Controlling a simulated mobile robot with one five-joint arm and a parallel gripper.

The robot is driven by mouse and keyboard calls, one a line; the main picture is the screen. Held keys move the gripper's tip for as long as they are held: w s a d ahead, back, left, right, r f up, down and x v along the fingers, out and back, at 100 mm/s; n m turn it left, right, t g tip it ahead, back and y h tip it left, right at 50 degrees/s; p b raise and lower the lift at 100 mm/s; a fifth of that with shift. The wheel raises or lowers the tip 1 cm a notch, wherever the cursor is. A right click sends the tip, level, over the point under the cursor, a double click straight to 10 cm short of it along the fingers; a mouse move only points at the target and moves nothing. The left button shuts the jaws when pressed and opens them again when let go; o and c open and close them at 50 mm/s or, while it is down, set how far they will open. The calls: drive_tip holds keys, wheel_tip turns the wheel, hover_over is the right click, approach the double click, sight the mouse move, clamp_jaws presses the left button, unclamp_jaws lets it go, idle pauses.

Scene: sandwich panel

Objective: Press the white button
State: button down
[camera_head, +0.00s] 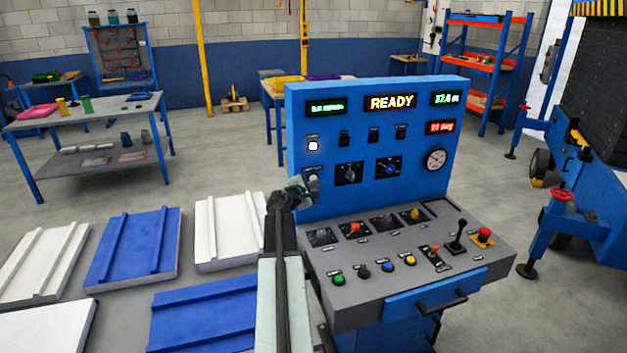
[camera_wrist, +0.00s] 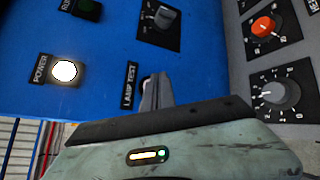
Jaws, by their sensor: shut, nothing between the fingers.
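The blue control panel (camera_head: 375,120) stands upright with a grey sloped desk below it. A pale button (camera_head: 313,178) sits low on the panel's left side, partly hidden by my gripper (camera_head: 299,190). In the wrist view, my gripper (camera_wrist: 158,92) is shut and empty, its tips at the panel beside the "LAMP TEST" label (camera_wrist: 130,85). The fingers hide the button by that label. I cannot tell whether they touch it. Above it is a bright white lamp (camera_head: 313,146), labelled "POWER"; it also shows glowing in the wrist view (camera_wrist: 64,71).
Rotary knobs (camera_head: 349,173) sit right of the tips. The desk (camera_head: 340,285) carries more knobs, several coloured buttons, a joystick (camera_head: 458,236) and a red mushroom button (camera_head: 484,234). White and blue panels (camera_head: 130,245) lie to the left.

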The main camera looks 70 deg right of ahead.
drive_tip(key=s+a, duration=0.3)
drive_tip(key=shift+s+a, duration=0.1)
drive_tip(key=shift+a, duration=0.3)
idle(0.8)
